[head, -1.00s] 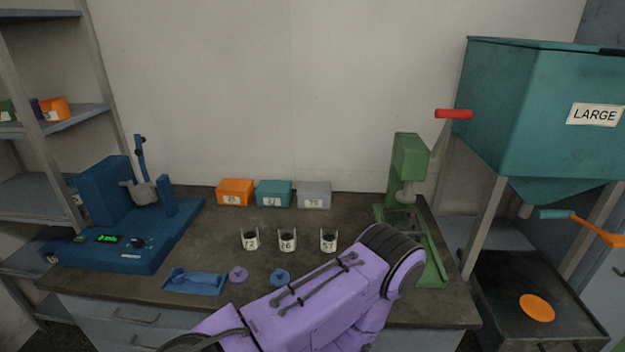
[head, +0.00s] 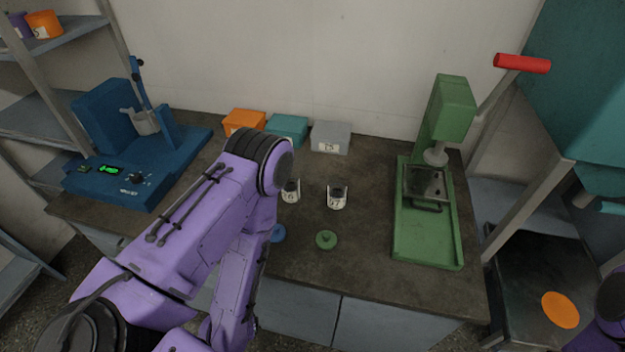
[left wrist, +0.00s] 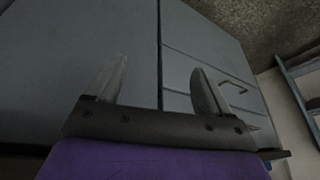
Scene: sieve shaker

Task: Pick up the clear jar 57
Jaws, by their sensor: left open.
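The clear jar 57 (head: 337,196) stands upright on the dark bench in the head view, with dark contents and a white label. Another labelled jar (head: 290,191) stands just left of it, close to my purple left arm. In the left wrist view my left gripper (left wrist: 160,66) is open and empty, its two fingers pointing at grey cabinet fronts. The head view does not show this gripper's fingers. Jar 57 is not in the left wrist view. My right gripper is out of view; only a bit of purple arm shows at the right edge.
A green press (head: 430,215) stands right of the jars. A green lid (head: 326,240) lies in front of jar 57. Orange, teal and grey boxes (head: 330,137) line the back. A blue machine (head: 125,165) is at left. Bench between jar 57 and the press is clear.

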